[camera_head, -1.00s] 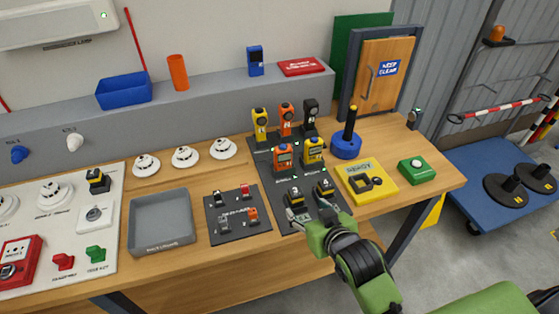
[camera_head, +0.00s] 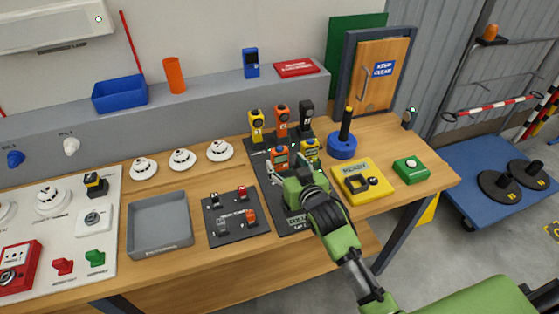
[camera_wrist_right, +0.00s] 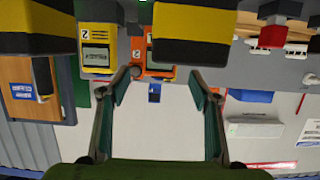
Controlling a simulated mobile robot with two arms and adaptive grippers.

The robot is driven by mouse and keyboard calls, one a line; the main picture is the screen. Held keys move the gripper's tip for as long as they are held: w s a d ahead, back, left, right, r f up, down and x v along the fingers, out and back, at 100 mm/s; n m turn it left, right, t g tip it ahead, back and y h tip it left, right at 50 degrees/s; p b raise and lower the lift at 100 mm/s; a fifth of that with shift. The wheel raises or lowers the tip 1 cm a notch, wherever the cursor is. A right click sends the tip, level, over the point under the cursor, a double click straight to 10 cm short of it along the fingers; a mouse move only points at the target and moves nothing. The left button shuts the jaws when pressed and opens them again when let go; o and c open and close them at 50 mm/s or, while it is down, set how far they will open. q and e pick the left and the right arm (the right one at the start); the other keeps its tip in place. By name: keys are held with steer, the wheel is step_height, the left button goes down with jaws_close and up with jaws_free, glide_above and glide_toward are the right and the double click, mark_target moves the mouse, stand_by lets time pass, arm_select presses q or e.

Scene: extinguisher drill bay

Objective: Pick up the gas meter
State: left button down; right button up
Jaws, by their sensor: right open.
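Two handheld meters with displays stand on the dark mat (camera_head: 290,223). One is orange (camera_head: 280,156), the other yellow (camera_head: 309,149). I cannot tell which is the gas meter. The right wrist view is upside down and shows the yellow one (camera_wrist_right: 97,50) at left and the orange one (camera_wrist_right: 153,58) near the middle. My right gripper (camera_head: 287,174) is above the mat's front part, just in front of the meters. Its fingers (camera_wrist_right: 160,88) are apart with nothing between them. Two yellow-black devices, one here (camera_wrist_right: 208,28), are close to it. My left gripper is not in view.
Behind the meters stand yellow (camera_head: 256,124), orange (camera_head: 281,120) and black (camera_head: 306,114) devices. A blue base with a black post (camera_head: 342,146), a yellow READY box (camera_head: 362,183) and a green button box (camera_head: 411,170) are right. A grey tray (camera_head: 160,227) and small dark board (camera_head: 235,216) are left.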

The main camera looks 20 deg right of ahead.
mark_target(281, 157)
steer(key=shift+w, duration=0.35)
steer(key=p+x, duration=0.1)
steer(key=x, duration=0.2)
steer(key=shift+f, duration=0.1)
steer(key=shift+w+f+p, duration=0.3)
steer(key=shift+w, duration=0.35)
steer(key=c, duration=1.3)
